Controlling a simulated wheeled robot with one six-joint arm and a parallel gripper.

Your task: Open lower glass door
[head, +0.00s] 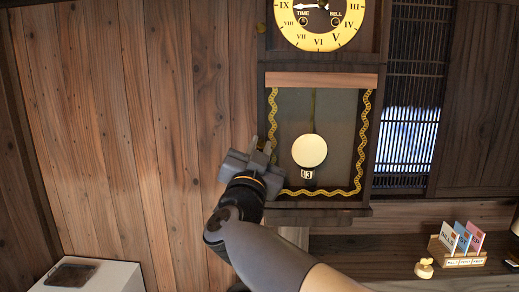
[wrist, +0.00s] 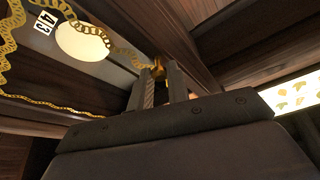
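A dark wooden wall clock has a lower glass door (head: 345,130) framed with a wavy gold trim, and the door looks closed. Behind the glass hang a pale round pendulum (head: 309,151) and a small number tag (head: 306,174). My gripper (head: 262,146) is at the left edge of this door, level with the pendulum. In the wrist view a small brass knob (wrist: 159,66) shows at the tips of my gripper's two fingers (wrist: 161,78). The fingers stand a little apart with the knob in line with the gap; whether they press on it cannot be told.
The gold clock dial (head: 318,22) is above, with another small knob (head: 261,28) at its left. A dark lattice (head: 412,100) is to the right. A card holder (head: 457,257) and a small yellowish object (head: 424,268) stand on a shelf at lower right. A white cabinet (head: 95,277) is at lower left.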

